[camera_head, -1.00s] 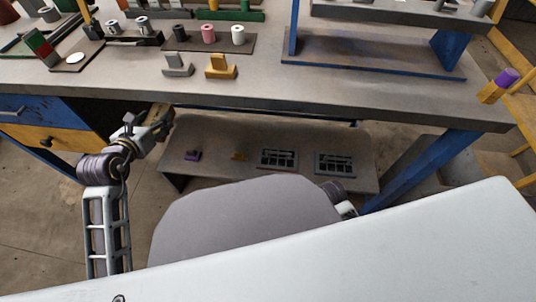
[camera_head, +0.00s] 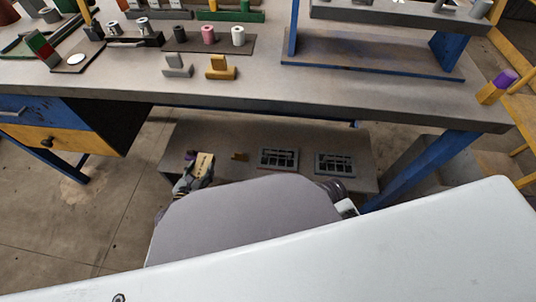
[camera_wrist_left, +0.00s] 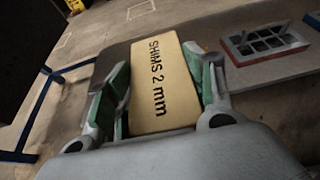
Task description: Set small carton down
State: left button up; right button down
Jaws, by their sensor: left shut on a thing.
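The small carton (camera_wrist_left: 160,85) is tan with dark lettering reading "SHIMS 2 mm". My left gripper (camera_wrist_left: 160,100) is shut on it, with green-padded fingers on both sides. In the head view the carton (camera_head: 203,165) and my left gripper (camera_head: 196,175) are over the left part of the low shelf (camera_head: 230,132) under the workbench. I cannot tell whether the carton touches the shelf. My right gripper is not in view; only a bit of an arm shows behind my body at the right.
A blue leg (camera_head: 420,168) stands at the right.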

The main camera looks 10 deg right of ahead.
aim_at(199, 171)
pick_arm(q)
jog(key=w+f, duration=0.1)
jog(key=a+f, duration=0.1)
jog(key=f, duration=0.1)
jog(key=w+a+f, duration=0.1)
jog(key=f, duration=0.1)
jog(key=shift+w, duration=0.35)
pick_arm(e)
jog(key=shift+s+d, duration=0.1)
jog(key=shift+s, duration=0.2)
